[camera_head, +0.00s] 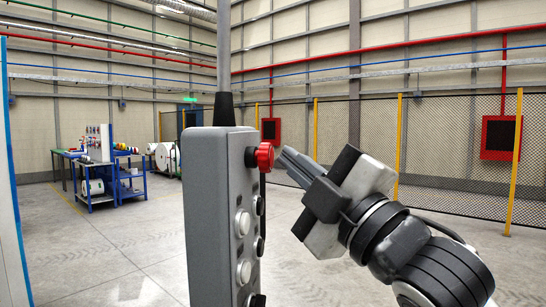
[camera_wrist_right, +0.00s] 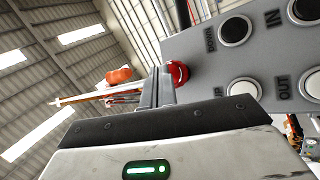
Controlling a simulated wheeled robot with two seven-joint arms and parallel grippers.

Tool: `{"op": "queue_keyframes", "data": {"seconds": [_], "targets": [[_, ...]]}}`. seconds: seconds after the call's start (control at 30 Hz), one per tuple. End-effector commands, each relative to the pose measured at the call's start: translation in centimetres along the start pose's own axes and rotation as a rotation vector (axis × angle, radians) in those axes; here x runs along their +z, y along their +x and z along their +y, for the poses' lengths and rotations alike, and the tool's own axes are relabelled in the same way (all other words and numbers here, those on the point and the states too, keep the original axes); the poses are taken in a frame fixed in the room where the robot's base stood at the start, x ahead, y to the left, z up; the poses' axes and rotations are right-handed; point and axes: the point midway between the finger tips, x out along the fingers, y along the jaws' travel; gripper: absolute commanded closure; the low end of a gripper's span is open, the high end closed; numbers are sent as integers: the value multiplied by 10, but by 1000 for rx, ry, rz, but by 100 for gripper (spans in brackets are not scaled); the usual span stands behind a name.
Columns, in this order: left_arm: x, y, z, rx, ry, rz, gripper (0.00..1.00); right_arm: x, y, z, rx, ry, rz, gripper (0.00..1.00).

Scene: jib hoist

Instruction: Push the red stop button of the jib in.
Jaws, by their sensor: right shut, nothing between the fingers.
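The grey control box (camera_head: 212,210) of the jib hangs upright in the middle of the head view. Its red stop button (camera_head: 264,157) sticks out near the top of the face with the round buttons. In the right wrist view the red button (camera_wrist_right: 180,73) shows just right of the fingertips, partly hidden by them. My right gripper (camera_head: 285,160) is shut and empty, its fingers pointing left at the red button. The tips are very close to it; I cannot tell whether they touch. The fingers also show in the right wrist view (camera_wrist_right: 157,88). My left gripper is not in view.
Pale round buttons (camera_head: 243,222) sit below the red one; the wrist view shows the labels IN and OUT. A blue workbench (camera_head: 100,190) stands far left. A mesh fence (camera_head: 450,150) runs behind on the right. The floor around is clear.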

Motion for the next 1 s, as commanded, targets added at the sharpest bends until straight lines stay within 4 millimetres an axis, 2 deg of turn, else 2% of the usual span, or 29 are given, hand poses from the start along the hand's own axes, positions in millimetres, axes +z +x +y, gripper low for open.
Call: {"op": "queue_keyframes", "data": {"seconds": [1.0], "targets": [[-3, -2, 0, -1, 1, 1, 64, -3, 5, -3, 0, 1, 1, 100]]}}
